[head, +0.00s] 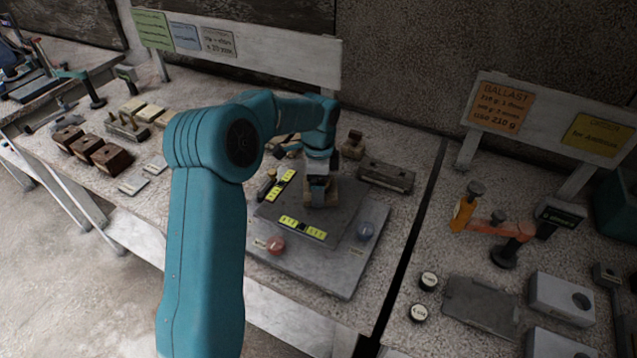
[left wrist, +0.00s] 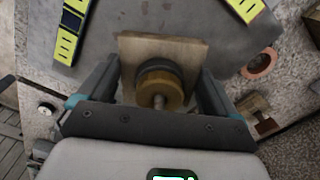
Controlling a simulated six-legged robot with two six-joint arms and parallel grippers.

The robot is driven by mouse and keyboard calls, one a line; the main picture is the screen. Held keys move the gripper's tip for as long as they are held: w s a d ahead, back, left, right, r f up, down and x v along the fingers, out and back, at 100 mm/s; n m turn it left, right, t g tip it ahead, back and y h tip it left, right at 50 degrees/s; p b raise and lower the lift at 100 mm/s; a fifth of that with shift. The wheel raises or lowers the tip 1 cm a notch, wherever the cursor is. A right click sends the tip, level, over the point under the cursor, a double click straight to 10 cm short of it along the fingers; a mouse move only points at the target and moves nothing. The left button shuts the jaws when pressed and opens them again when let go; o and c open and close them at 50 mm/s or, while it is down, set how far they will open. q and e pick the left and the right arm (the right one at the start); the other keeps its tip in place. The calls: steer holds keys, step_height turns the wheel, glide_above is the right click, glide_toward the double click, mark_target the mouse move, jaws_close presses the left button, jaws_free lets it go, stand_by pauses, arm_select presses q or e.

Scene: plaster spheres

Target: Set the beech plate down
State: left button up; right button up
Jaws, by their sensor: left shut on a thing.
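The beech plate (head: 331,194) is a pale square wooden piece over the dark grey slab (head: 340,222) with yellow labels. In the left wrist view the beech plate (left wrist: 190,50) shows a dark round collar and a brass-coloured knob (left wrist: 160,90) on its top. My left gripper (head: 318,186) points down and is shut on the plate, with one finger on each side of the knob. Whether the plate's underside touches the slab I cannot tell. My right gripper is in neither view.
A red disc (head: 275,245) and a blue-grey disc (head: 363,232) lie on the board around the slab. A metal block (head: 387,176) stands to the right behind. Brown blocks (head: 110,160) stand on the left. A dark gap (head: 408,240) separates the right-hand bench.

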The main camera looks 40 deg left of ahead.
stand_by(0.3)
arm_select(q)
steer(key=shift+f+b, duration=0.4)
steer(key=shift+f, duration=0.25)
stand_by(0.3)
steer(key=o, duration=0.8)
steer(key=shift+s, duration=0.1)
steer(key=shift+r, duration=0.1)
steer(key=shift+r+p, duration=1.65)
steer(key=shift+r, duration=0.3)
steer(key=shift+f, duration=0.1)
